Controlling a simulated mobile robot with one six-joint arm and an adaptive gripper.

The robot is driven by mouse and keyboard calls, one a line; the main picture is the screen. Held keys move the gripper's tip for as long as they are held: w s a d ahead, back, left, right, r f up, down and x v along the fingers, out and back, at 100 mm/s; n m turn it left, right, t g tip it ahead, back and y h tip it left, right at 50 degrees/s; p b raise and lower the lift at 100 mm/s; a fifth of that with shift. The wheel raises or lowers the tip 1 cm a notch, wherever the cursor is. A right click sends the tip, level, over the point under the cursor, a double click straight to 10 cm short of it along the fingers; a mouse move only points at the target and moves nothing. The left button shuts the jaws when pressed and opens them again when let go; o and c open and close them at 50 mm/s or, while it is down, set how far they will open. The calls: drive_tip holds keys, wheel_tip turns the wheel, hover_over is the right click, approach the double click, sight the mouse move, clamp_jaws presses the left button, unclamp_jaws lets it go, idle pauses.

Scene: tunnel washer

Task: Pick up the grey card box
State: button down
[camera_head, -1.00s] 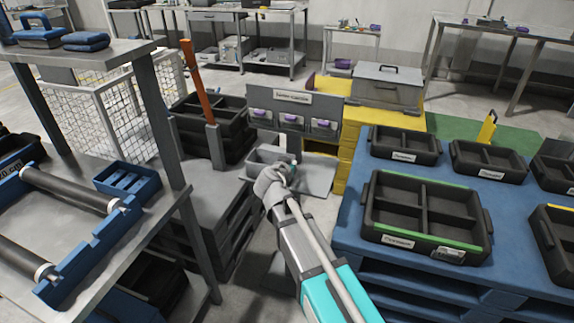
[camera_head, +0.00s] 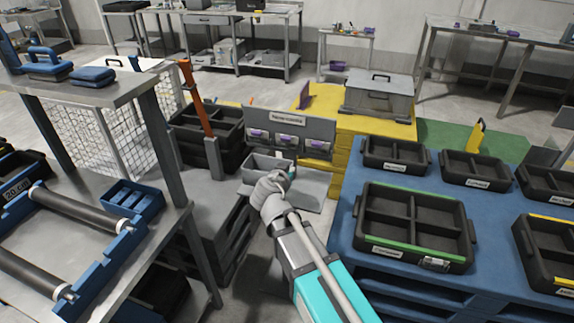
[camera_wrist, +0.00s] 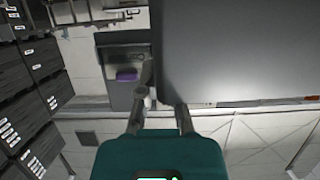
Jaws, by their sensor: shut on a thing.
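The grey card box (camera_head: 262,163) is a small grey open-topped box at the middle of the head view, in front of a grey panel with label holders. My gripper (camera_head: 281,178) is at its right end, and the wrist hides part of the box. In the wrist view my gripper (camera_wrist: 164,100) has its fingers at the left edge of a large plain grey surface, which looks like the box (camera_wrist: 235,50) seen very close. The gripper is shut on the box. The fingertip contact is partly hidden, and I cannot tell whether the box is clear of the ledge.
The grey panel (camera_head: 290,133) stands close behind the box. A blue pallet (camera_head: 345,205) with black divided trays (camera_head: 415,225) is to the right. A yellow platform (camera_head: 345,150) carries a grey lidded case (camera_head: 379,95). A metal rack post (camera_head: 167,150) and an orange-handled post (camera_head: 196,98) stand left.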

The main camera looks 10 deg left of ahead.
drive_tip(key=s+d+r+p, duration=0.3)
drive_tip(key=s, duration=0.5)
drive_tip(key=shift+r, duration=0.4)
drive_tip(key=shift+d, duration=0.1)
